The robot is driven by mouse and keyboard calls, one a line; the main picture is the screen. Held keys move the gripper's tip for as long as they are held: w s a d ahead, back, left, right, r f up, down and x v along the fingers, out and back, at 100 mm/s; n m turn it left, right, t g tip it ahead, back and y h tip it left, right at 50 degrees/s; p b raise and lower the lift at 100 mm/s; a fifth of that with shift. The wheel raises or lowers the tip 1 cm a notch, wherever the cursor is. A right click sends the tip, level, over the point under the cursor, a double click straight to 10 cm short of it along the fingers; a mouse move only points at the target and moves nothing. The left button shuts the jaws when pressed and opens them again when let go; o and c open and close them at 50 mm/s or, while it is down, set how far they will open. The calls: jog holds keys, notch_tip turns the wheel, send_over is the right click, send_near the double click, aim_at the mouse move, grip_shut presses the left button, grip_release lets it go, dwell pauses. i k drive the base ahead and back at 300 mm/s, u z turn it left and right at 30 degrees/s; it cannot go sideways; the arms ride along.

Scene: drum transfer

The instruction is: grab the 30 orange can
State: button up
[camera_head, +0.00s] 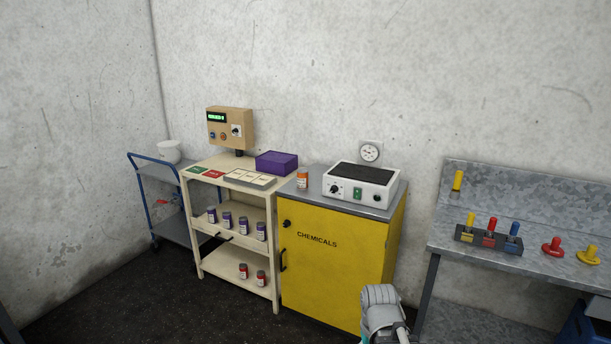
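A small orange can (302,181) with a pale label and a light top stands upright on the grey top of the yellow chemicals cabinet (330,262), near its left end. The print on its label is too small to read. A grey part of my own arm shows at the bottom edge, in front of the cabinet's lower right. My gripper's fingers are not in view.
A white device (361,186) stands right of the can; a purple box (276,163) is to its left on a cream shelf cart (228,180) holding several small cans. A metal workbench (520,262) is at right. Dark floor is open at front left.

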aim_at(303, 176)
jog(key=u, duration=0.15)
jog(key=i, duration=1.65)
jog(key=u, duration=0.15)
